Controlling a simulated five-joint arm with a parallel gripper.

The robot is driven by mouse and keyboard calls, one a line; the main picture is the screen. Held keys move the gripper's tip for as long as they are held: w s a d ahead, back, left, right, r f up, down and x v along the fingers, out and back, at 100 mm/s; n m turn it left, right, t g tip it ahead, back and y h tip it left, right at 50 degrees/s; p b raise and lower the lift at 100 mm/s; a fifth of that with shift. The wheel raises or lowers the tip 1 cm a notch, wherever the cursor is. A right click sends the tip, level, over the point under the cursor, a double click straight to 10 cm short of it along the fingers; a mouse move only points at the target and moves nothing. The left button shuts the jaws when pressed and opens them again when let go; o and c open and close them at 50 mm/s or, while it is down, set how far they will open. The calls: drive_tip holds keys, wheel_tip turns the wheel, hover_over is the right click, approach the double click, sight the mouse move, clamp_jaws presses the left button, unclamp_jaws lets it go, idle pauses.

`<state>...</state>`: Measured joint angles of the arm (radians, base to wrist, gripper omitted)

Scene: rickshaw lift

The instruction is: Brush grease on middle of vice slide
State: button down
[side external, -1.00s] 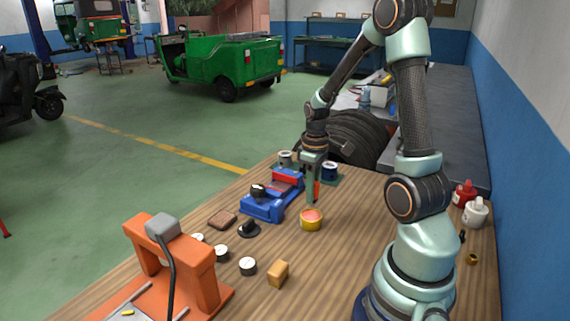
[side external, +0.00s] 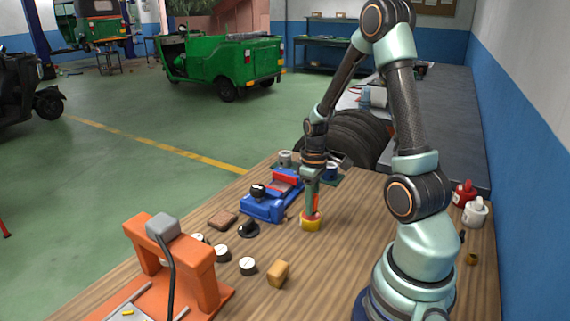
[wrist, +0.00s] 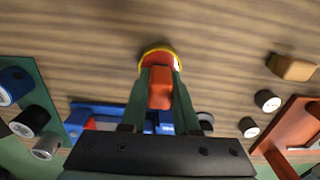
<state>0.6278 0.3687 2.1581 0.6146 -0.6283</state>
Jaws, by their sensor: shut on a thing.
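My gripper (side external: 312,204) is shut on a brush with an orange-red handle (side external: 317,203), pointing down. Its lower end is at or inside the yellow grease pot (side external: 310,225); the bristles are hidden. In the wrist view the orange handle (wrist: 160,88) lies between my fingers, with the pot's yellow rim (wrist: 157,48) just beyond. The blue vice (side external: 264,208), with a red part (side external: 287,180) on it, stands left of the pot. It also shows partly behind my gripper in the wrist view (wrist: 92,109).
An orange press (side external: 170,260) stands at the front left. Several white-topped round pieces (side external: 248,266), a tan block (side external: 278,273), a brown block (side external: 223,221) and a black knob (side external: 248,229) lie on the wooden bench. Red (side external: 464,192) and white (side external: 476,212) bottles stand right.

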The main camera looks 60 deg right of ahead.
drive_tip(key=shift+f, duration=0.55)
idle(1.6)
drive_tip(key=shift+r, duration=3.55)
